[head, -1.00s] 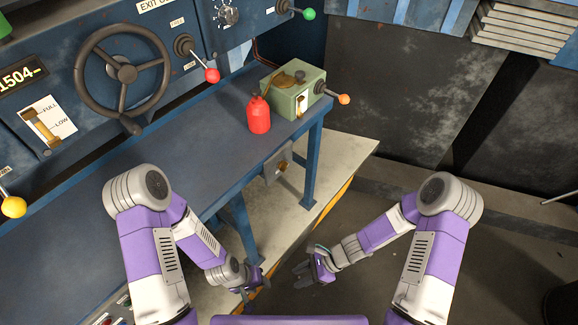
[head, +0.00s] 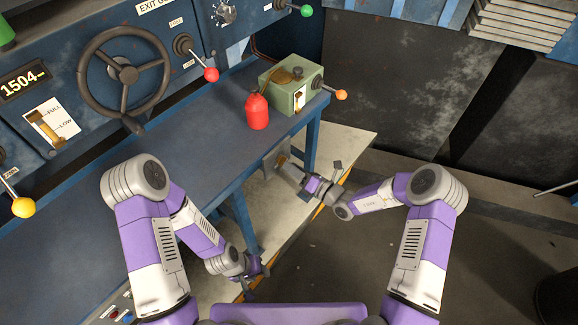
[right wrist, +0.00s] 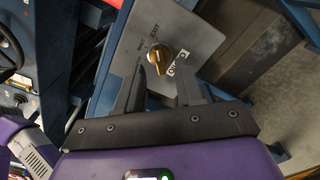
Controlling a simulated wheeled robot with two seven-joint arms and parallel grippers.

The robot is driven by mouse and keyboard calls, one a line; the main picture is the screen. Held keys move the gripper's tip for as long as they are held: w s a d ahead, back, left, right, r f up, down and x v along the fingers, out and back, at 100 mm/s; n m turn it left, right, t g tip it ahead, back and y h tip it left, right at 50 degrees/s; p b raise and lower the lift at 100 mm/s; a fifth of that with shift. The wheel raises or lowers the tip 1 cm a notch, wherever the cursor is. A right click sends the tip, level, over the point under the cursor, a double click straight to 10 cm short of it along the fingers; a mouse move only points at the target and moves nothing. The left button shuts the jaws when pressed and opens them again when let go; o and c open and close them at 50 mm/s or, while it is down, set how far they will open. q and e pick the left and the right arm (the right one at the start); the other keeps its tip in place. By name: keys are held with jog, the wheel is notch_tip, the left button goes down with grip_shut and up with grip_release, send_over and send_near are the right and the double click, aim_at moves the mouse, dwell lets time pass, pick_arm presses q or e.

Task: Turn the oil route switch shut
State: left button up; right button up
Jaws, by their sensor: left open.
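The oil route switch is a brass knob (right wrist: 160,56) on a grey plate (right wrist: 190,35) in the right wrist view. In the head view the plate (head: 271,163) is under the bench's right end. My right gripper (head: 311,167) is open and empty close in front of the plate. In the right wrist view its two fingers (right wrist: 166,88) point at the knob, one on each side below it, apart from it. My left gripper (head: 258,283) is open and empty, low beside the bench.
The blue bench (head: 150,170) carries a red oil can (head: 257,112) and a green box (head: 292,90) with an orange-knobbed lever (head: 341,95). A bench leg (head: 312,145) stands beside the switch plate. A control panel with a handwheel (head: 123,72) is at left.

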jog(key=shift+x, duration=1.05)
jog(key=shift+c, duration=0.3)
grip_shut()
